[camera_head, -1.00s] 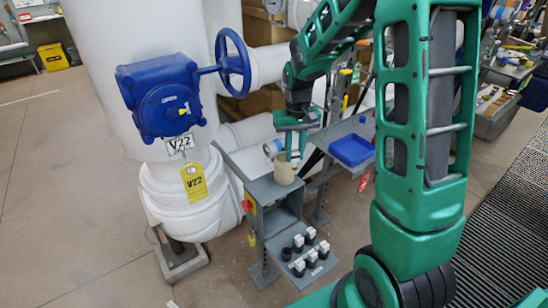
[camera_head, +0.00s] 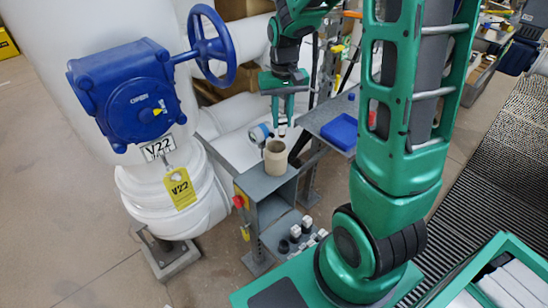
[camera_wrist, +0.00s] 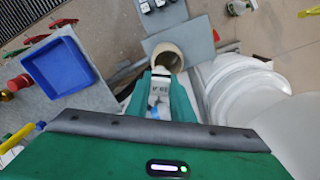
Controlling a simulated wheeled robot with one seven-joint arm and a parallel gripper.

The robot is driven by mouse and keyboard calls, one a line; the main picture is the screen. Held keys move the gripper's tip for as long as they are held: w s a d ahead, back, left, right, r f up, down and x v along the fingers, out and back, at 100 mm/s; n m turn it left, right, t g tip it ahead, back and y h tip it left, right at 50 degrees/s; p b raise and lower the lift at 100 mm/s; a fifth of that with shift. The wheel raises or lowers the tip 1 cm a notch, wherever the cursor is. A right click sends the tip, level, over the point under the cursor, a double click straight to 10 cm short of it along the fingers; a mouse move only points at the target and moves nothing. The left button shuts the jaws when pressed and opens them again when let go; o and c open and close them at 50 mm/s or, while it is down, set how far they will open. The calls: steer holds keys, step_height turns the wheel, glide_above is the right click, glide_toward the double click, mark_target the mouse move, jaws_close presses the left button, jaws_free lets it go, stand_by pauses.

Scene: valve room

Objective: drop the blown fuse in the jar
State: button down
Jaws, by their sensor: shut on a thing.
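The jar (camera_head: 275,157) is beige, open-topped and upright on a grey cabinet top beside the white pipes. My gripper (camera_head: 282,131) points down close above and slightly right of the jar's rim in the head view. It is shut on a small white fuse (camera_wrist: 158,90), which has dark marks on its face. In the wrist view the fuse sits between the green fingers, and the jar's mouth (camera_wrist: 167,57) shows just beyond the fingertips. I cannot see whether the fuse touches the rim.
Several black and white fuse pieces (camera_head: 300,231) stand on the lower grey shelf. A blue tray (camera_head: 340,132) lies on the grey bench at right.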

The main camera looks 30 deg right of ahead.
steer(key=shift+f, duration=1.15)
steer(key=c, duration=1.5)
jaws_free()
steer(key=shift+o, duration=0.2)
step_height(320, 180, up, 11)
steer(key=shift+f, duration=0.1)
steer(key=shift+s, duration=0.1)
